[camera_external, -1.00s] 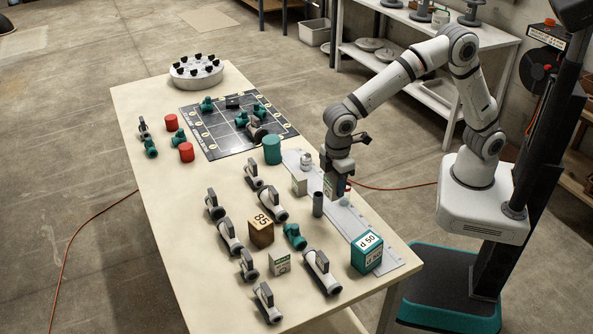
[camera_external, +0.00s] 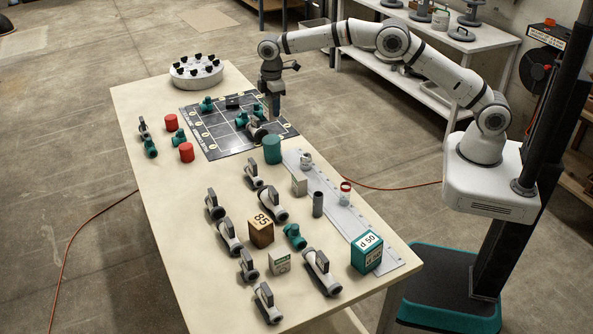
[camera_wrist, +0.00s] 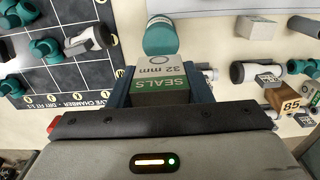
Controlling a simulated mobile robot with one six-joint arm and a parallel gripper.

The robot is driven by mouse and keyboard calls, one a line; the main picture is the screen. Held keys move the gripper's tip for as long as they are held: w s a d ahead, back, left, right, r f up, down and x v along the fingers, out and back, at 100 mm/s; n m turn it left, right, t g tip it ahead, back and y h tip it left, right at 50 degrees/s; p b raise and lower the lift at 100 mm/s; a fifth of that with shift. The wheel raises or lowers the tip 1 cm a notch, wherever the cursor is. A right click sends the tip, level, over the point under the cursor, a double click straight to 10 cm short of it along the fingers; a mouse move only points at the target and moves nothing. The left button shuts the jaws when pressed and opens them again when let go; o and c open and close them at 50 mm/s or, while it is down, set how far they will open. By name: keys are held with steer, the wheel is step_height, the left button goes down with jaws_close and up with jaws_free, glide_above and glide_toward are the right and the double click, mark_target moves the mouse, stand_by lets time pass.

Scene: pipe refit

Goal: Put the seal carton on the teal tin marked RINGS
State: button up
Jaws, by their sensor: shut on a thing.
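My gripper (camera_external: 272,110) is shut on the seal carton, above the right edge of the black grid mat. In the wrist view the carton (camera_wrist: 163,78) sits between the jaws of my gripper (camera_wrist: 161,92); it has a white top reading 32 mm and a green face reading SEALS. The teal tin (camera_external: 272,150) stands upright on the table, just nearer the external camera than my gripper. In the wrist view the tin (camera_wrist: 160,38) shows beyond the carton, apart from it. Its RINGS marking is not readable.
The black mat (camera_external: 212,145) carries several teal fittings. Several grey and teal valves (camera_external: 228,236), an 85 block (camera_external: 261,231) and a d 50 box (camera_external: 367,253) stand on the near table. A white box (camera_external: 299,185) and dark cylinder (camera_external: 318,204) stand near the tin.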

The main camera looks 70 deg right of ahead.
step_height(320, 180, down, 9)
steer(key=shift+r+p, duration=0.15)
steer(key=shift+p, duration=0.75)
steer(key=o, duration=1)
